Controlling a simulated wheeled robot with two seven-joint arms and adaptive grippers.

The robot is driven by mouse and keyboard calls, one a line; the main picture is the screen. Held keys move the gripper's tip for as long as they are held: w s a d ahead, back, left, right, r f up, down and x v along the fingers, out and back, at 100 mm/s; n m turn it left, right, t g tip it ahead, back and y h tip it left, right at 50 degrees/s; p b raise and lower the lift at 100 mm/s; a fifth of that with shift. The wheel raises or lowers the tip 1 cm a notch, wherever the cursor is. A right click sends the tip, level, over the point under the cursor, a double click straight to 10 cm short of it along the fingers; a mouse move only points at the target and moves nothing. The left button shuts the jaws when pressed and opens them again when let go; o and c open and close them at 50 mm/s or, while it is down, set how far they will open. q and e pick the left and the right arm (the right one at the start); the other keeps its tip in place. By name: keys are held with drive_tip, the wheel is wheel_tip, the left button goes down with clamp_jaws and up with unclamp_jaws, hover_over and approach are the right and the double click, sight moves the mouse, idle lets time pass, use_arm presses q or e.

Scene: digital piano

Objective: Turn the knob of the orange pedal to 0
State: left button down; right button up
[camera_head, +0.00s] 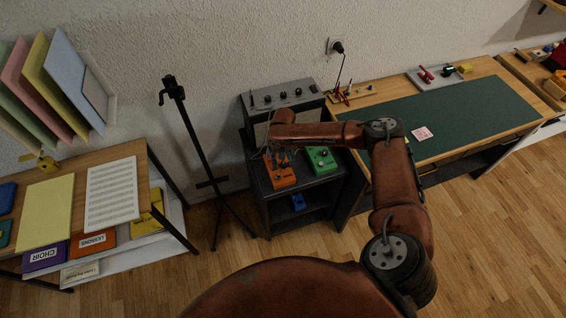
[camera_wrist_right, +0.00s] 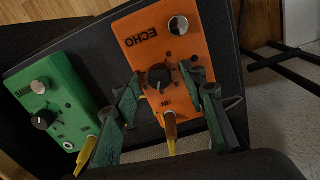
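The orange pedal (camera_head: 282,178) lies on the dark shelf unit's top in the head view. In the right wrist view the orange pedal (camera_wrist_right: 143,22) fills the middle, marked ECHO upside down. Its black knob (camera_wrist_right: 158,76) sits between a round silver footswitch and the cable plug. My right gripper (camera_wrist_right: 166,88) is open, with one finger on each side of the knob in the picture. The fingers look apart from the knob; their height above it is hard to judge. In the head view my right gripper (camera_head: 281,157) is over the orange pedal, partly hidden by its wrist. My left gripper is not in view.
A green pedal (camera_head: 322,160) lies right of the orange one; it also shows in the wrist view (camera_wrist_right: 52,98). A grey amplifier (camera_head: 284,95) stands behind. A black stand (camera_head: 190,130) is at left. A blue pedal (camera_head: 298,202) lies on the lower shelf.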

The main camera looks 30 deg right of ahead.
drive_tip(key=c, duration=0.7)
clamp_jaws()
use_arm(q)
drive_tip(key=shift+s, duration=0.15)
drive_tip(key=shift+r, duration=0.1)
